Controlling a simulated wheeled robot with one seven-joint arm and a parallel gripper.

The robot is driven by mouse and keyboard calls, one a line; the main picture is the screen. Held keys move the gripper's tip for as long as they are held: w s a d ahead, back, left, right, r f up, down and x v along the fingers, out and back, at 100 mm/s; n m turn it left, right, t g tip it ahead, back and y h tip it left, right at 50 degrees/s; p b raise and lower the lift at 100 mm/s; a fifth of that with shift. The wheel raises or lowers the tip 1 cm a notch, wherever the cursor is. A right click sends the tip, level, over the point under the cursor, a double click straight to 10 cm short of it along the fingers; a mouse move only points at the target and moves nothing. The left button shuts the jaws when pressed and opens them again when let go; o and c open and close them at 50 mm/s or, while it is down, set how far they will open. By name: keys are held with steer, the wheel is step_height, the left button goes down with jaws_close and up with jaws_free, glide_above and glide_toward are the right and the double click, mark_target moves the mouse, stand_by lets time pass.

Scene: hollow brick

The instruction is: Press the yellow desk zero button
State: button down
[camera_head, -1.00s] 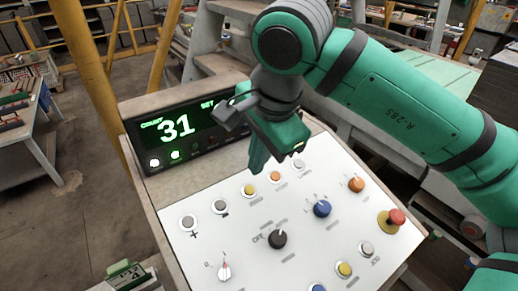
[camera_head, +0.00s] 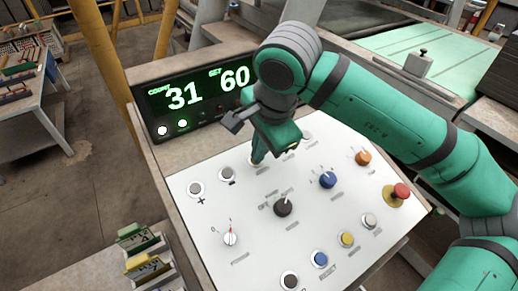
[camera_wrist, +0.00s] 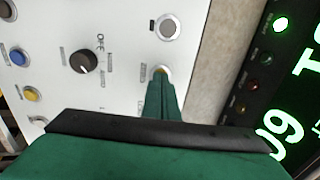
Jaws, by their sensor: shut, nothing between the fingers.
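The labels are too small to tell which is the desk zero.
A display (camera_head: 190,98) behind the panel reads COUNT 31 and SET 60. A white selector (camera_head: 230,238) is at front left.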

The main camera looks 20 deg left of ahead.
steer(key=shift+x, duration=0.9)
steer(key=shift+s, duration=0.15)
steer(key=shift+d+r, duration=0.1)
steer(key=shift+r, duration=0.4)
steer(key=v, duration=1.3)
steer(key=shift+r, duration=0.4)
